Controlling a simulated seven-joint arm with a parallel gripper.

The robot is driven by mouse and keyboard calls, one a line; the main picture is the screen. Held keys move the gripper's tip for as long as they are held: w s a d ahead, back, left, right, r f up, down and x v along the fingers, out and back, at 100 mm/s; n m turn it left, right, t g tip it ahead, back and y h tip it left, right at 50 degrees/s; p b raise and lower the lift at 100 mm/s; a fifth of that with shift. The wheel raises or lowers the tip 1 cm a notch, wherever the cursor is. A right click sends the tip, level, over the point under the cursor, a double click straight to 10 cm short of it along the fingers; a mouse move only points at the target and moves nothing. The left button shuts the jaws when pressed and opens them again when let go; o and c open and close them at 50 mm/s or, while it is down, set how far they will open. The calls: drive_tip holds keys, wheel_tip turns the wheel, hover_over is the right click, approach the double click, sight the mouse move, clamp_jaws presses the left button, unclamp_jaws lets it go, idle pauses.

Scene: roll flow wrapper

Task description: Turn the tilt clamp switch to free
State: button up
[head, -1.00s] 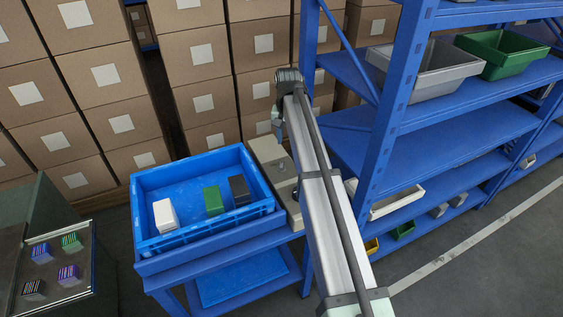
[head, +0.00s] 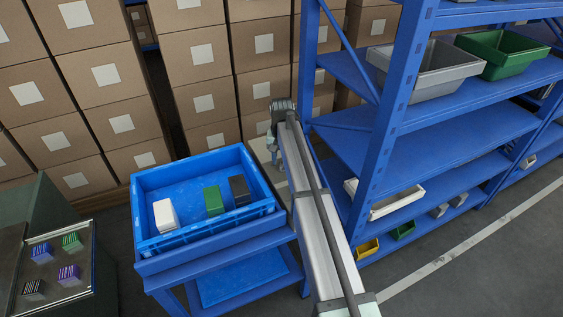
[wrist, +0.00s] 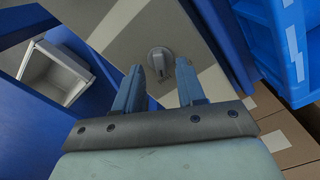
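No contact with the knob shows. No free or clamp marking is readable.
A blue crate (head: 207,232) holding white, green and black boxes stands on a blue cart left of the panel. A blue rack (head: 385,150) with bins rises close on the right. Stacked cartons (head: 205,75) stand behind. A case with small striped blocks is at lower left.

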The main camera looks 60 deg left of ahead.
drive_tip(key=shift+f, duration=0.95)
drive_tip(key=shift+c, duration=0.3)
clamp_jaws()
